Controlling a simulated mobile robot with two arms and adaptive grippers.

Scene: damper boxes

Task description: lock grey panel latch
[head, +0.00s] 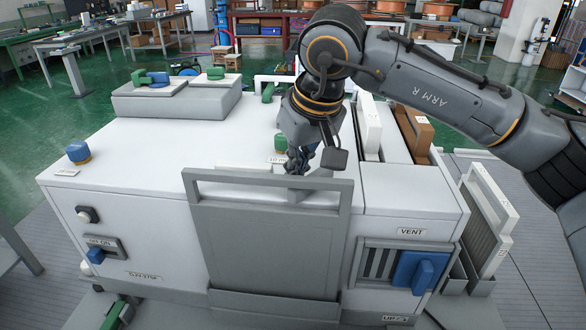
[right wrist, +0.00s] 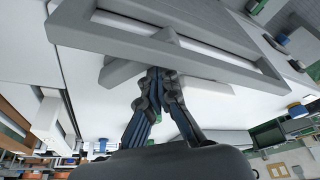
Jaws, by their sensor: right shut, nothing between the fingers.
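The grey panel (head: 265,245) stands upright against the front of the white box, with a grey frame-shaped handle along its top edge. The handle's bars fill the upper part of the right wrist view (right wrist: 190,62). My right gripper (head: 298,168) points down just behind the handle's top bar, above the white top. Its fingers are shut and empty, with the tips close to the grey frame (right wrist: 158,75); I cannot tell whether they touch. A green knob (head: 280,143) with a small label stands just left of the gripper. No part is clearly readable as the panel's latch. My left gripper is not in view.
A blue knob (head: 78,152) and an OFF/ON switch (head: 97,254) are on the left. A blue VENT handle (head: 420,270) is at front right. A grey raised block (head: 178,103) with green and blue handles stands behind. The left middle of the top is clear.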

